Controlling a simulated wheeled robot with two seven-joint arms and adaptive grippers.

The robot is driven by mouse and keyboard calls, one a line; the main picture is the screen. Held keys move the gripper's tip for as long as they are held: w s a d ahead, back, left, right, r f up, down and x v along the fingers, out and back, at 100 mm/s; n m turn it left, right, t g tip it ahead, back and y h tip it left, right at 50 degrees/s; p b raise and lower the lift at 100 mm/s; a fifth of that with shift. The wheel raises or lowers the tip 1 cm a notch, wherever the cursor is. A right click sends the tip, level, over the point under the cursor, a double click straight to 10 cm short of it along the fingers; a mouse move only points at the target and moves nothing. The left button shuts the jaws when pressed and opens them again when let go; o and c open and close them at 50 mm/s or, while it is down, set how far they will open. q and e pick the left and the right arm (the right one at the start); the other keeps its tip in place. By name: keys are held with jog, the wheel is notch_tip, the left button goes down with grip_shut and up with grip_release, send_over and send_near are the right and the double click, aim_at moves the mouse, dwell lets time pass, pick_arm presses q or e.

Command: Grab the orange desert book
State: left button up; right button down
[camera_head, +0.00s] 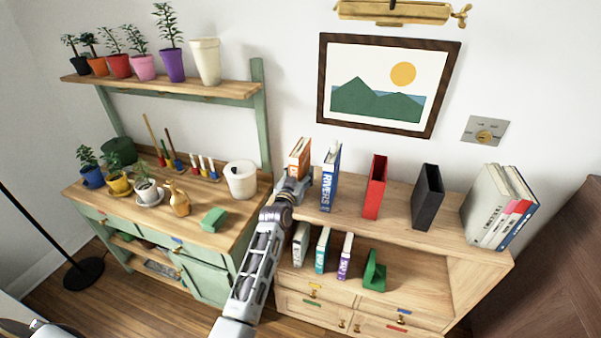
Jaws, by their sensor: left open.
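An orange book (300,152) stands upright at the left end of the top of the wooden bookcase (408,207). Its cover text is too small to read, so I cannot confirm that it is the desert book. My left gripper (297,180) is at the lower part of this book, and hides its base. The gripper is open; whether its fingers are around the book or only in front of it I cannot tell. My right gripper is not in view.
A blue book marked RIVERS (330,180) stands just right of the gripper. A red holder (375,187) and black holder (428,197) stand further right, then leaning books (492,208). Several books stand on the lower shelf. A green potting bench (215,272) is at left.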

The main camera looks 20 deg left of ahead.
pick_arm(q)
grip_shut()
jog(key=shift+r, duration=0.15)
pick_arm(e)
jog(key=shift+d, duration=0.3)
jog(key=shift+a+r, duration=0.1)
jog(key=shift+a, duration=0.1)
